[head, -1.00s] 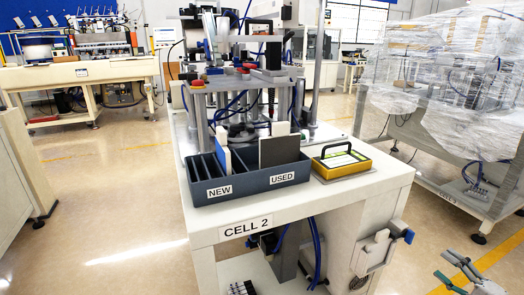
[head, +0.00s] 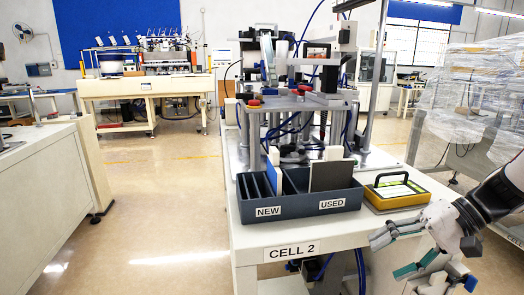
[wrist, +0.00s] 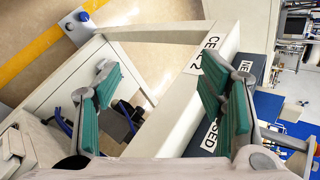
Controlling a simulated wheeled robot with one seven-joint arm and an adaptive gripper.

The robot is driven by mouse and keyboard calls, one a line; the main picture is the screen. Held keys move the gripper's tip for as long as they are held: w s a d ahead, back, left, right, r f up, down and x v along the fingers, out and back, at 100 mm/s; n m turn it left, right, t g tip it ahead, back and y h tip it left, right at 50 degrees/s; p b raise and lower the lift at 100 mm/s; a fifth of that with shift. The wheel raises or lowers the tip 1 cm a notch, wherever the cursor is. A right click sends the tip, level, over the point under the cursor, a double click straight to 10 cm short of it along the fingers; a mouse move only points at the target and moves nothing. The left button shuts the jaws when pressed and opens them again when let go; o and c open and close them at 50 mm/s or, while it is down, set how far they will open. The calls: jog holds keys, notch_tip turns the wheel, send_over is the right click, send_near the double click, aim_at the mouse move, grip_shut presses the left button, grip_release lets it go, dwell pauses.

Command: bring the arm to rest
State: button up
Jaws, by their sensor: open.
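My gripper (head: 390,254) is at the lower right of the head view, in front of the right side of the Cell 2 table (head: 249,238). Its teal-padded fingers are spread apart with nothing between them. In the wrist view the open gripper (wrist: 160,88) has one finger over the table's frame and the other over the CELL 2 label and the bin. My arm comes in from the right edge of the head view, bent at the wrist. Most of the arm is out of view.
A dark bin (head: 296,205) marked NEW and USED stands on the table, holding upright plates. A yellow-framed case (head: 396,197) sits to its right, close to my arm. A wrapped machine (head: 465,95) stands at the right. Floor (head: 170,220) is clear at the left.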

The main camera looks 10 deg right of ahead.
jog(key=s+a+r+n+g+h, duration=0.3)
jog(key=s+a+r+h, duration=0.2)
jog(key=s+a, duration=0.6)
jog(key=s+n+t+h, duration=0.15)
jog(key=s+h, duration=0.25)
jog(key=s, duration=0.8)
notch_tip(320, 180, up, 29)
jog(key=t+p, duration=0.3)
jog(key=p, duration=2.3)
jog(key=shift+d+f+h+p, duration=0.2)
jog(key=shift+h+p, duration=0.1)
jog(key=shift+p, duration=0.1)
jog(key=shift+t, duration=0.25)
